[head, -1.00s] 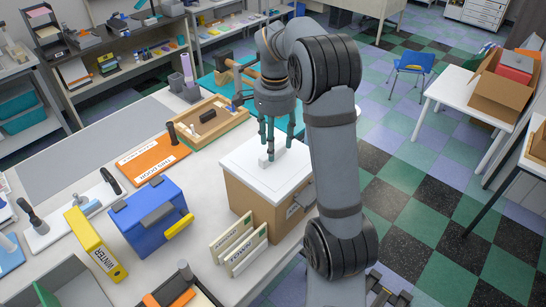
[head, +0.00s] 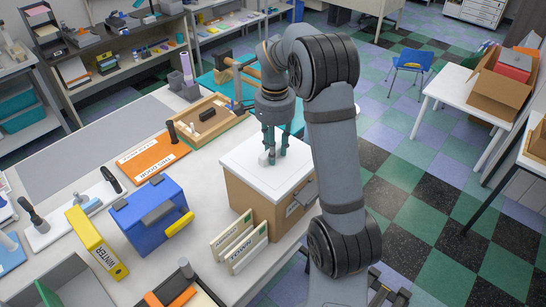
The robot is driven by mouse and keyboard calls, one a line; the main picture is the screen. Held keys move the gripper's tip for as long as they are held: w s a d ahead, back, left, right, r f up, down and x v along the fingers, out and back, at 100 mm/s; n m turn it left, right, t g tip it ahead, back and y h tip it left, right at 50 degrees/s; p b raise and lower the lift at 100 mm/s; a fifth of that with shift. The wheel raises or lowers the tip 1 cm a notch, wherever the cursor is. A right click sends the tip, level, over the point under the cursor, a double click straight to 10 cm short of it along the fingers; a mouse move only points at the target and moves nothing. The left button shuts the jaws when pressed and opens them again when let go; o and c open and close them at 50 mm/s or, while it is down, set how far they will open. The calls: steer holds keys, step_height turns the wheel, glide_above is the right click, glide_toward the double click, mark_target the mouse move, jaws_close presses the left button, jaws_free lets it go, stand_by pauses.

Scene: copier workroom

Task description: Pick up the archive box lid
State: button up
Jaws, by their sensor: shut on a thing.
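The archive box (head: 252,205) is brown cardboard and stands near the right edge of the pale work table. Its white lid (head: 247,175) sits on top of it, with a small light handle block (head: 266,158) in the middle. My gripper (head: 272,157) points down over the lid, its fingers shut on the handle block. The arm covers part of the view to the right of the box. I see no clear gap between lid and box.
Folder signs (head: 240,247) stand in front of the box. A blue box (head: 150,215) and yellow binder (head: 95,243) are to the left. An orange folder (head: 152,153) and wooden tray (head: 212,118) lie behind on the table (head: 95,130).

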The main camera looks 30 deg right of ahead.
jaws_close()
